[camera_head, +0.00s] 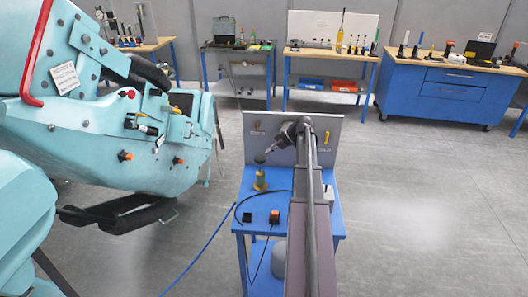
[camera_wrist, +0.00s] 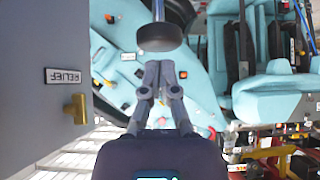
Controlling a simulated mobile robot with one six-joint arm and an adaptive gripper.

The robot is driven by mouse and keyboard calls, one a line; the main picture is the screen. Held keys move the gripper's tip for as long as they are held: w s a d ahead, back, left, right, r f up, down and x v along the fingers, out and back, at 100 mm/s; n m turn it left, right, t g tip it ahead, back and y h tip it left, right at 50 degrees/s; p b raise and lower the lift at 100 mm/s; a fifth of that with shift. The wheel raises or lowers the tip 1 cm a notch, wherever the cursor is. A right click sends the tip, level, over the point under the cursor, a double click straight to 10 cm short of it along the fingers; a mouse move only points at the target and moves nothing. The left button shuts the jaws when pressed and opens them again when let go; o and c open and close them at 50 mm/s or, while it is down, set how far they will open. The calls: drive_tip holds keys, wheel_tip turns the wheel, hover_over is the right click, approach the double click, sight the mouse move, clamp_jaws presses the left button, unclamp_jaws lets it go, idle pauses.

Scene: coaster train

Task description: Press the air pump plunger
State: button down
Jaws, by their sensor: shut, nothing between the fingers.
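A grey panel (camera_head: 258,122) rises behind the pump, with a brass relief valve (camera_wrist: 75,108) on it. The blue cart (camera_head: 247,192) carries a hose and small boxes. A large turquoise coaster car (camera_head: 180,165) stands left. Workbenches line the back; floor at right is clear.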

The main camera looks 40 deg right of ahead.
drive_tip(key=p+v, duration=0.3)
drive_tip(key=v, duration=0.3)
drive_tip(key=shift+p, duration=0.35)
idle(1.1)
